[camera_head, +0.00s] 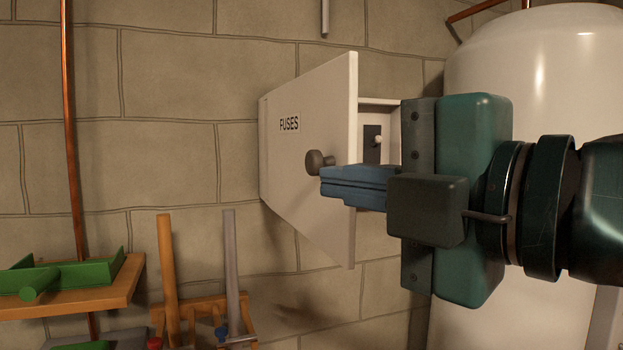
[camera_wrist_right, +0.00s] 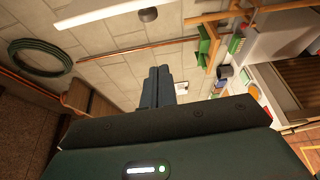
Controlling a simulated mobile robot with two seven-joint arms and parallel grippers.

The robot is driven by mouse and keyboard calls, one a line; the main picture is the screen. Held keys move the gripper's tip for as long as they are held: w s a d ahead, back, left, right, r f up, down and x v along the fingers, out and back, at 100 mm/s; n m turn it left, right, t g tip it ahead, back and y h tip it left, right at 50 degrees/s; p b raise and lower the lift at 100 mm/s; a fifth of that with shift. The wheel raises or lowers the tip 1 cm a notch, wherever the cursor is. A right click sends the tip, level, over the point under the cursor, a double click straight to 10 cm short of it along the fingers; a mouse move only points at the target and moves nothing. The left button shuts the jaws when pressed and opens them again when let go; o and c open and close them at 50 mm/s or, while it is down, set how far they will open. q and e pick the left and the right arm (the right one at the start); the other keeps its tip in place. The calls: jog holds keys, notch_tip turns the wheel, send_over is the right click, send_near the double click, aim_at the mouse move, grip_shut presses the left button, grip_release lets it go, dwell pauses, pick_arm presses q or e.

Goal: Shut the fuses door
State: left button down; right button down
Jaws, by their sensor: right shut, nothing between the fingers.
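The fuses door (camera_head: 308,150) is a white panel lettered FUSES, with a dark round knob (camera_head: 316,161). It stands swung open from its left side, out from the white fuse box (camera_head: 378,105) on the stone wall. Part of the box's inside shows behind the door's free edge. My right gripper (camera_head: 324,181) is shut and empty, its blue fingers pointing left across the door's free edge, with the tips just below and right of the knob. I cannot tell whether they touch. The fingers also show in the right wrist view (camera_wrist_right: 158,74). My left gripper is out of view.
A large white tank (camera_head: 540,60) stands at the right, behind my right arm. A copper pipe (camera_head: 68,120) runs up the wall. A wooden shelf (camera_head: 125,284) with a green tray (camera_head: 70,272) and a wooden rack (camera_head: 185,308) with upright handles are at lower left.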

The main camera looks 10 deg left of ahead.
aim_at(312, 169)
jog(key=w+a, duration=0.1)
jog(key=w, duration=0.1)
jog(key=w+a+p, duration=0.1)
jog(key=w+a, duration=0.1)
jog(key=w, duration=0.1)
jog(key=w+a+p, duration=0.1)
jog(key=w+a, duration=0.1)
jog(key=w, duration=0.1)
jog(key=shift+r, duration=0.1)
dwell(0.5)
